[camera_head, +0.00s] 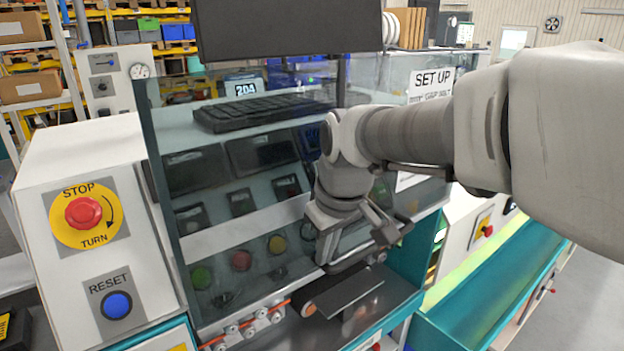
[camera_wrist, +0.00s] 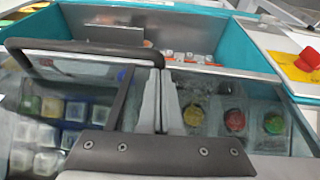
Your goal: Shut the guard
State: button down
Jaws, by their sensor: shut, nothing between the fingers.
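The guard (camera_head: 225,165) is a clear panel across the front of the machine, with dark controls and lamps visible through it. I cannot tell exactly how far open it stands. A dark curved handle (camera_wrist: 85,48) shows in the wrist view, left of and beyond my gripper (camera_wrist: 160,85). The gripper's two fingers are together with nothing between them. In the head view, my gripper (camera_head: 345,255) points down in front of the panel's lower right part. Its fingertips are partly hidden there, so I cannot tell whether they touch the handle or the panel.
A white control box with a red stop button (camera_head: 83,213) and a blue reset button (camera_head: 116,305) stands at left. A SET UP sign (camera_head: 431,82) is at upper right. A dark screen (camera_head: 285,28) hangs above. A teal trough (camera_head: 490,290) runs along the right.

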notch_tip(320, 180, down, 34)
jog(key=b, duration=2.2)
jog(key=shift+b, duration=0.4)
jog(key=shift+s, duration=0.2)
